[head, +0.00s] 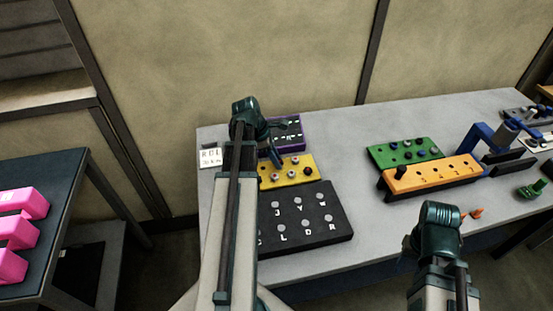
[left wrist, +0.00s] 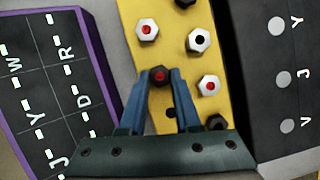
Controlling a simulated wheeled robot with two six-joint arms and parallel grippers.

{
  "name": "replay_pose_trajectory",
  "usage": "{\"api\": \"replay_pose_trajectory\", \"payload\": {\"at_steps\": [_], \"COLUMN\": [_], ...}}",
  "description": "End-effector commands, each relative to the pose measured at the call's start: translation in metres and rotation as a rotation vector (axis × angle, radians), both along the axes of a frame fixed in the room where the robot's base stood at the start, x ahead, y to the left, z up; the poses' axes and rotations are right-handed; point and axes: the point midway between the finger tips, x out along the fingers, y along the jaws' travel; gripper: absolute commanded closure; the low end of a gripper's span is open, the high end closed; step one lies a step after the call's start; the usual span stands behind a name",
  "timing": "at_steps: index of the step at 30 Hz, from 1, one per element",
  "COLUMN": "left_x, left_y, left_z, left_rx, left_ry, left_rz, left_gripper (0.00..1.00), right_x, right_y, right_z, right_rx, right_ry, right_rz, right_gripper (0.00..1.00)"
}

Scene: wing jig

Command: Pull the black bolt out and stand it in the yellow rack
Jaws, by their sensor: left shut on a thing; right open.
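My left gripper (head: 276,160) is low over the yellow rack (head: 290,183). In the left wrist view its blue fingers (left wrist: 160,80) are shut on a black bolt (left wrist: 160,75) with a red centre. The bolt is over the edge of the yellow rack (left wrist: 172,60); I cannot tell how deep it sits. Several white hex heads stand in the rack, some with red centres, and dark ones show near its ends. My right gripper (head: 438,218) is at the table's front edge, its fingers mostly hidden. Another black bolt (head: 400,172) stands in the orange block (head: 430,180).
A black lettered board (head: 335,232) lies in front of the yellow rack and a purple lettered board (head: 291,122) behind it. A green block (head: 380,160) stands behind the orange one. A blue clamp (head: 480,137) is at the right. The table between the boards and the orange block is clear.

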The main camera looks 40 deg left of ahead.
Motion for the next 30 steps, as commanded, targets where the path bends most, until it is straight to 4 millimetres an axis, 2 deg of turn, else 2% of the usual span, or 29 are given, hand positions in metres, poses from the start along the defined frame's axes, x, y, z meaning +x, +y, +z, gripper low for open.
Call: {"api": "replay_pose_trajectory", "payload": {"at_steps": [4, 5, 10, 20, 23, 30], "left_x": [0.000, 0.000, 0.000, 0.000, -0.002, -0.010], "left_y": [0.000, 0.000, 0.000, 0.000, 0.002, 0.012], "left_z": [0.000, 0.001, 0.000, 0.003, 0.010, 0.046], "left_rx": [0.000, 0.000, 0.000, 0.000, 0.000, 0.000], "left_ry": [0.000, 0.000, 0.000, 0.000, 0.000, 0.000], "left_rz": [0.000, 0.000, 0.000, 0.000, 0.001, 0.001], "left_gripper": [1.00, 0.65, 0.34, 0.34, 0.34, 0.34], "right_x": [0.000, 0.000, 0.000, 0.000, 0.000, 0.000], "right_y": [0.000, 0.000, 0.000, 0.000, 0.000, 0.000], "right_z": [0.001, 0.000, 0.001, 0.003, 0.010, 0.046], "right_rx": [0.000, 0.000, 0.000, 0.000, 0.000, 0.000], "right_ry": [0.000, 0.000, 0.000, 0.000, 0.000, 0.000], "right_rz": [0.000, 0.000, 0.000, 0.000, 0.000, 0.000], "right_gripper": [0.50, 0.50, 0.50, 0.50, 0.50, 0.50]}}
